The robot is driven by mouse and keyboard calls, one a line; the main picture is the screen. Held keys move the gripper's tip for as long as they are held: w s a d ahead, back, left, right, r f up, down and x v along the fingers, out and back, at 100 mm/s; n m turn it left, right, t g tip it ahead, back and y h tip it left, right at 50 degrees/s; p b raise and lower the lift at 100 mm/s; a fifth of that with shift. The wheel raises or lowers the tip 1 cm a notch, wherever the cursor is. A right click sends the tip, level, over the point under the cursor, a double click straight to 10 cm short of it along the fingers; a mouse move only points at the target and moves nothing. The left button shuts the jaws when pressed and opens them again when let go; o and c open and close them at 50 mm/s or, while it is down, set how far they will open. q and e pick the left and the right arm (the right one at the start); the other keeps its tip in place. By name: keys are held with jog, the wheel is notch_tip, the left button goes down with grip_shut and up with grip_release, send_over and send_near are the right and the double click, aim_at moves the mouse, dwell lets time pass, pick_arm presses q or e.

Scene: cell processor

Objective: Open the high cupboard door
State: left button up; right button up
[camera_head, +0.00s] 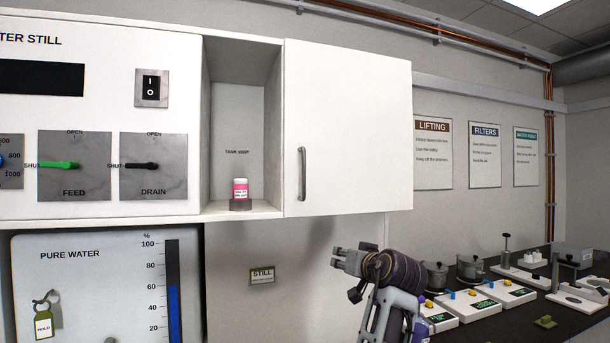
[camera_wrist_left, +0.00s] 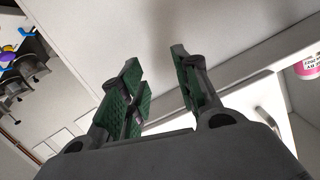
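The high cupboard's white door (camera_head: 360,120) is at the upper middle of the head view and looks shut. Its vertical metal handle (camera_head: 302,174) is near the door's left edge. The handle (camera_wrist_left: 268,118) also shows at the lower right of the wrist view. My left gripper (camera_head: 338,258) is below the door, to the right of and lower than the handle, with its fingers pointing left. In the wrist view my left gripper (camera_wrist_left: 157,85) is open, with nothing between its green-padded fingers. My right gripper is not in view.
Left of the door, an open compartment (camera_head: 237,120) holds a pink and white bottle (camera_head: 240,190). A water still panel (camera_head: 100,110) is further left. A dark bench (camera_head: 560,325) with several instruments is at the right. The wall below the cupboard is clear except for a small sign (camera_head: 262,274).

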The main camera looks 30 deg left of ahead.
pick_arm(q)
jog(key=s+r+n+y, duration=0.1)
jog(key=s+r+n, duration=0.1)
jog(key=r, duration=0.5)
jog(key=s+d+r+n+g+y, duration=0.1)
jog(key=s+r+n, duration=0.1)
jog(key=s+r, duration=0.3)
jog(key=s+r+n+y, duration=0.1)
jog(key=s+r, duration=0.3)
jog(key=r, duration=0.7)
jog(key=shift+d+r+n+g+y, duration=0.2)
jog(key=shift+d+n+g+y, duration=0.15)
jog(key=shift+y, duration=0.25)
jog(key=shift+w+a, duration=0.15)
jog(key=shift+a, duration=0.1)
jog(key=p, duration=0.5)
send_over(304, 194)
jog(key=shift+w+a, duration=0.2)
jog(key=shift+w, duration=0.05)
grip_shut()
